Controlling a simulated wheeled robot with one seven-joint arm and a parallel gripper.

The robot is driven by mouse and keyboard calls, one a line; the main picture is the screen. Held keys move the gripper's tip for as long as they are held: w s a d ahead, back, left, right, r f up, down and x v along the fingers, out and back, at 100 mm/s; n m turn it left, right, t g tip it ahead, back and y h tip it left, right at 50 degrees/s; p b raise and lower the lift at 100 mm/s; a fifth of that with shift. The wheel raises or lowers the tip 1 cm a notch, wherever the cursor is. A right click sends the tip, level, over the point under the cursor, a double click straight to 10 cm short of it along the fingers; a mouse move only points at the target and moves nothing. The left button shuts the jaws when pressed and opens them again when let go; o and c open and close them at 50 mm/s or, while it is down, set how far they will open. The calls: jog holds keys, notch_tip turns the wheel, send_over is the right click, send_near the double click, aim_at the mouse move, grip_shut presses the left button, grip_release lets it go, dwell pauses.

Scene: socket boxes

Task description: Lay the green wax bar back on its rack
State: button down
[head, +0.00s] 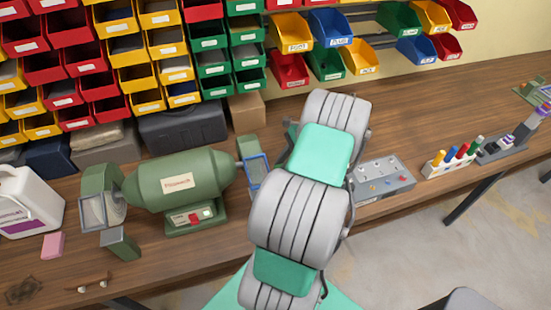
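No loose green wax bar can be made out. A small white rack (448,166) stands on the right part of the bench, with upright yellow, blue, red and green pieces in it. The green piece (476,147) is at its right end. I cannot tell whether these are wax bars. A pink block (53,245) lies at the left of the bench.
A green bench machine (180,180) stands left of my arm, beside a white jug (28,205). A grey tray (382,178) of small parts is right of my arm. Coloured bins (160,50) line the wall. Bare bench lies along the back right.

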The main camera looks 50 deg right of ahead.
jog(key=shift+f, duration=0.7)
jog(key=shift+f+b, duration=1.85)
jog(key=shift+f, duration=1.1)
jog(key=c, duration=1.2)
grip_release()
jog(key=shift+r, duration=0.15)
jog(key=v, duration=0.7)
jog(key=shift+s+d+r, duration=0.2)
jog(key=shift+r, duration=0.05)
